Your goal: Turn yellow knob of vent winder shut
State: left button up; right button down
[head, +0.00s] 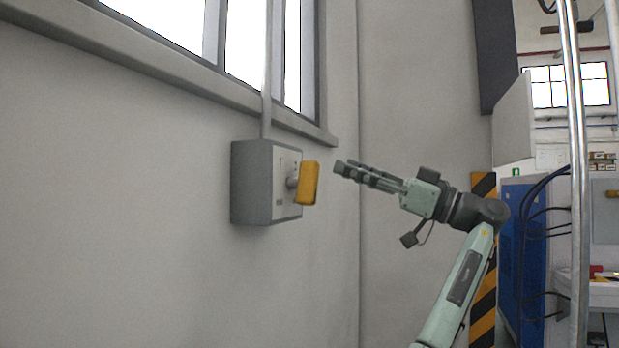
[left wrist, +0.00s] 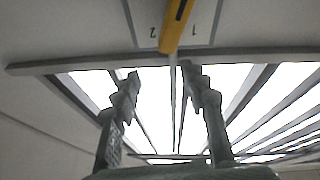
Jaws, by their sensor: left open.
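The vent winder is a grey box (head: 262,183) fixed to the wall below the window. Its yellow knob (head: 308,183) sticks out from the front face on a short shaft, with its long side near upright and slightly tilted. My left gripper (head: 340,168) points at the knob from the right, with a small gap between fingertips and knob. In the left wrist view the fingers (left wrist: 160,76) are apart with nothing between them. There the knob (left wrist: 177,27) is just beyond the fingertips, cut by the top edge, between upside-down marks 1 and 2. My right gripper is not in view.
A thin grey conduit (head: 267,80) runs up from the box past the window ledge (head: 220,88). The wall below the box is clear.

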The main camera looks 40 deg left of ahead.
aim_at(316, 186)
pick_arm(q)
jog(key=s+f+m, duration=0.1)
jog(key=m, duration=0.1)
jog(key=s+f+m+t, duration=0.1)
jog(key=f+m, duration=0.1)
jog(key=s+a+f+m, duration=0.1)
jog(key=f+m, duration=0.1)
jog(key=x, duration=0.7)
jog(key=shift+a+r, duration=0.1)
jog(key=shift+r, duration=0.1)
grip_shut()
